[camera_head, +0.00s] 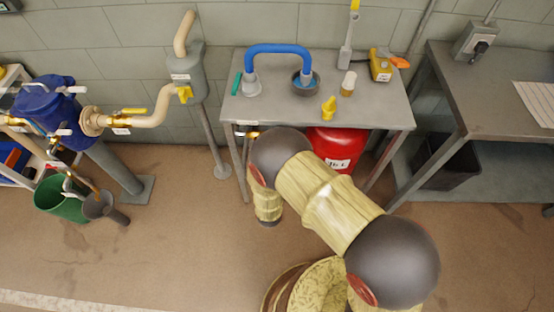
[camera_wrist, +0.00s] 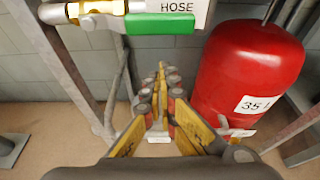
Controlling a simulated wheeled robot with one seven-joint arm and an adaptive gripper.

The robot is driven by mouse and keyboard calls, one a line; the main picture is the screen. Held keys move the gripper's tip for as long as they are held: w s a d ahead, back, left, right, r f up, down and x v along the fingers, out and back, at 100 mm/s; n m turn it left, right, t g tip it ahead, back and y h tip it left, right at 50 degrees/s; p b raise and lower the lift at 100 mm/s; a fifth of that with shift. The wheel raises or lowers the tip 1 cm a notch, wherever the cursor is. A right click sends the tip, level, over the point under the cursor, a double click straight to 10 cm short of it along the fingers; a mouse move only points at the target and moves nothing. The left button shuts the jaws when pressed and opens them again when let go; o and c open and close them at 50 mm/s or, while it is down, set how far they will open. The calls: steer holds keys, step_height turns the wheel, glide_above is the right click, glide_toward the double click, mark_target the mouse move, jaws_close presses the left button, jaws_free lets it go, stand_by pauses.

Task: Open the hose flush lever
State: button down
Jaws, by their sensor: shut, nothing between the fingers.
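The hose valve shows in the wrist view at the upper left. In the head view, small brass fittings (camera_head: 251,134) show under the front left edge of the grey table; the lever's position is unclear there. My gripper (camera_wrist: 161,85) is shut and empty, with yellow and dark fingers. It sits below the HOSE plate in the picture, apparently apart from the valve. In the head view my arm hides the gripper.
A red tank (camera_wrist: 250,70) stands close to the right of my gripper, under the grey table (camera_head: 375,118). Table legs flank this space. A blue hose (camera_head: 280,50) and small items rest on the table. Open floor (camera_head: 180,240) lies in front.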

steer(key=p+v, duration=0.3)
steer(key=v, duration=0.6)
steer(key=shift+s+p, duration=0.4)
steer(key=shift+s, duration=0.05)
steer(key=shift+d+f, duration=0.1)
